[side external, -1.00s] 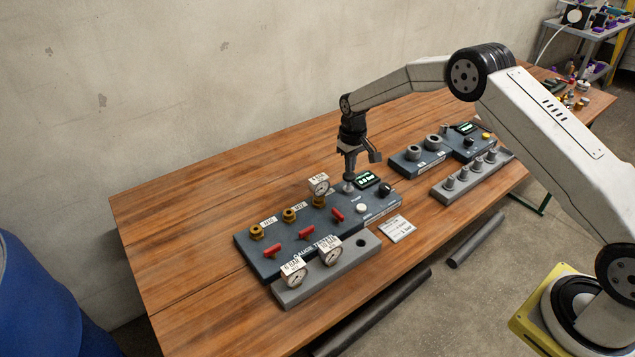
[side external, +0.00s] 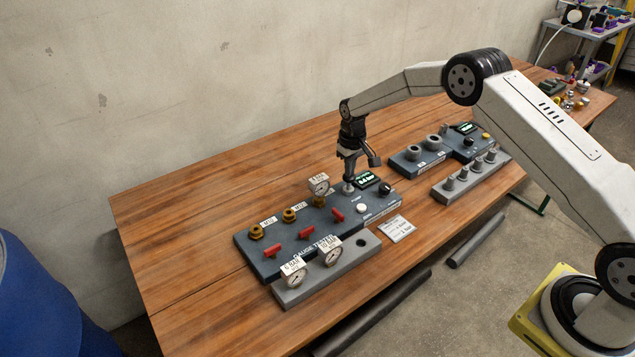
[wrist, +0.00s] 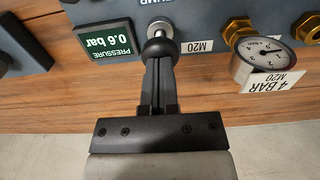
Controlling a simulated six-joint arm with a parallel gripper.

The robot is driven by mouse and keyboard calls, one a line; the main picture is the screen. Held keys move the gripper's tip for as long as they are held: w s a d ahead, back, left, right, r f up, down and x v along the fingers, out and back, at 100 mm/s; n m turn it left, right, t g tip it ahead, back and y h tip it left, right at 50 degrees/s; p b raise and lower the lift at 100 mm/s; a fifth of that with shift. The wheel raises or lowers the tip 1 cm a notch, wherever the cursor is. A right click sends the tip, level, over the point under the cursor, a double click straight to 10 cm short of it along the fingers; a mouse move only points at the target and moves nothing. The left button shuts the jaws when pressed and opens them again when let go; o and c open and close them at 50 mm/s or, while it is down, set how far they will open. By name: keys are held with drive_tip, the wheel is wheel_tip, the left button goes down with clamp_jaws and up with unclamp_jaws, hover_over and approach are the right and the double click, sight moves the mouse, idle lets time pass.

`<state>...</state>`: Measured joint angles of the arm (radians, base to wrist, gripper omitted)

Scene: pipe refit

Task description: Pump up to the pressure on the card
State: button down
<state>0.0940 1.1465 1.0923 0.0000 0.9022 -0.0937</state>
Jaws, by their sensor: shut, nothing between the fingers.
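The gauge tester (side external: 290,262) is a dark blue-grey panel on the wooden bench. Its pump has a black round knob (wrist: 160,48) on a silver stem with a collar (side external: 348,188). My gripper (side external: 349,179) is shut and empty, pointing down at the pump. In the wrist view the fingertips (wrist: 158,62) meet the knob, apparently touching its top. The green pressure display (wrist: 108,39) reads 0.6 bar; it also shows in the side view (side external: 367,180). A 4 BAR M20 gauge (wrist: 264,54) stands on a brass port beside the pump. The white card (side external: 396,228) lies in front; its text is too small to read.
Two more gauges (side external: 294,275) sit in a grey block (side external: 325,277) in front of the tester. Red levers (side external: 306,233) and free brass ports (side external: 257,232) are to the left. Another panel (side external: 417,157) and a block of grey pegs (side external: 464,182) stand at right.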

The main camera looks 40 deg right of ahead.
drive_tip(key=shift+f, duration=1)
drive_tip(key=shift+r, duration=1.65)
drive_tip(key=shift+r, duration=0.1)
drive_tip(key=shift+r, duration=2.4)
drive_tip(key=shift+s+r, duration=0.1)
